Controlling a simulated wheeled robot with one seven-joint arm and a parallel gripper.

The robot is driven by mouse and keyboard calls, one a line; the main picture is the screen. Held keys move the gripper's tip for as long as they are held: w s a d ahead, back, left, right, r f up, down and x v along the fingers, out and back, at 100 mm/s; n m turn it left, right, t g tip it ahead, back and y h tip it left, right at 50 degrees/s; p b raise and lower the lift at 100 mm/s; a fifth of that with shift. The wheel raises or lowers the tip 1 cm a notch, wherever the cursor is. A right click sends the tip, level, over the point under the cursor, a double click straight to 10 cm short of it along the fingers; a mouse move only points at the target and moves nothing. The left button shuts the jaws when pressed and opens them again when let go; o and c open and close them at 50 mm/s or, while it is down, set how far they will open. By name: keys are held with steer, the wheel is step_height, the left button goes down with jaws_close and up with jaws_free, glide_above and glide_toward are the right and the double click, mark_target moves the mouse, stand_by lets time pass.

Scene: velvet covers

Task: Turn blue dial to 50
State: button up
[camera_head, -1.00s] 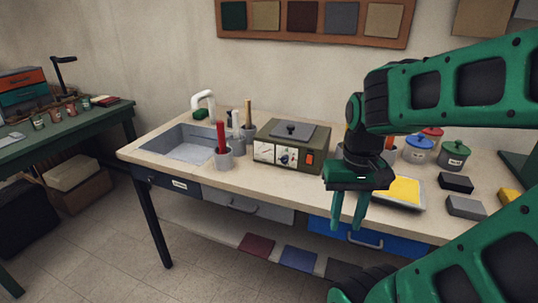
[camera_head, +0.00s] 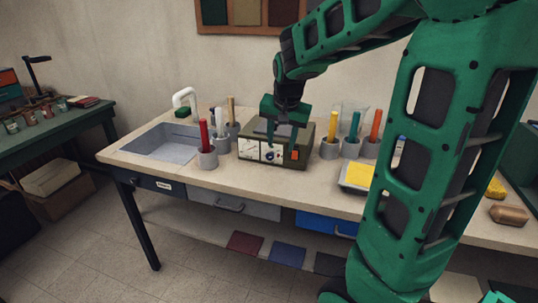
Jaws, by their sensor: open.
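An olive-green box device (camera_head: 301,135) stands on the workbench against the wall. Its front has pale dial plates (camera_head: 250,149) with small dark markings and an orange switch (camera_head: 295,155) at the right. I cannot tell whether a fingertip touches the device.
Grey cups with coloured handles stand on both sides of the device, including a red one (camera_head: 204,136) and a yellow one (camera_head: 331,128). A yellow-filled tray (camera_head: 357,175) lies at the right. My arm hides much of the right side.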

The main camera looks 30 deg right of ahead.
mark_target(270, 154)
steer(key=shift+m, duration=0.3)
steer(key=w+f, duration=0.2)
steer(key=f, duration=0.1)
steer(key=w+d+f, duration=0.1)
steer(key=w+f, duration=0.5)
steer(key=shift+w+d+f, duration=0.15)
steer(key=shift+d, duration=0.2)
steer(key=c, duration=1.1)
